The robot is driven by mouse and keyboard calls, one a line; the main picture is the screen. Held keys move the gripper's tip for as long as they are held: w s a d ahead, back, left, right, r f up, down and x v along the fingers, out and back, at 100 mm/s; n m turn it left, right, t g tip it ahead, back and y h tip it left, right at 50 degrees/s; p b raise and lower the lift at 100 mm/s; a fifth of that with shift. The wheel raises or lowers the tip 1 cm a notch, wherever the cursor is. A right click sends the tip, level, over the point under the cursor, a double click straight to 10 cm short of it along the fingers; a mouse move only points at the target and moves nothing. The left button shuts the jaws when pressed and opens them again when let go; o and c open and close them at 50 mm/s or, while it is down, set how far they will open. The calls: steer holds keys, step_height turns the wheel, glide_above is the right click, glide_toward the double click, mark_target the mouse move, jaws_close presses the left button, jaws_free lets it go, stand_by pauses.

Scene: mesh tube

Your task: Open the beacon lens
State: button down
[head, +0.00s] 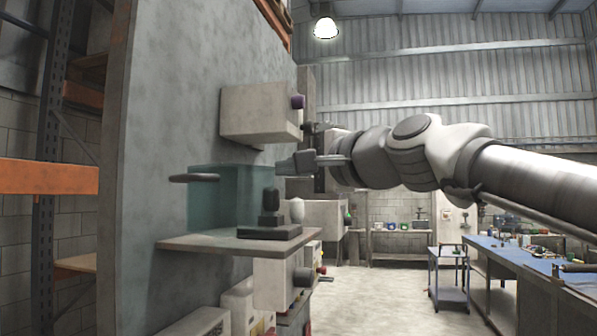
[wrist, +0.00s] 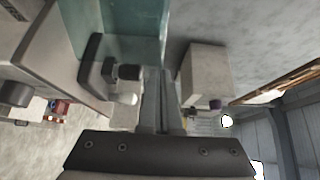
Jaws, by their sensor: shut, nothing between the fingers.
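The beacon lens looks like a see-through teal box (head: 228,195) on a shelf (head: 200,244) at the wall, with a dark bar-like handle (head: 193,178) at its left. A black base (head: 268,232) with a dark block (head: 270,201) and a pale bulb (head: 297,210) stands at its right end, largely outside the teal box. In the wrist view the lens (wrist: 130,22) is at the top, with the base (wrist: 93,58) below it. My gripper (head: 282,165) is shut and empty, above and right of the lens, near the bulb. Its fingers (wrist: 160,85) also show in the wrist view.
A grey box (head: 255,112) with a purple knob (head: 298,102) juts from the wall above the lens, close to my gripper. More boxes hang below the shelf. A blue workbench (head: 520,258) and a cart (head: 449,277) stand right, with open floor between.

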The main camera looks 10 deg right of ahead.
steer(key=shift+s+a, duration=0.3)
steer(key=shift+a, duration=0.1)
stand_by(0.7)
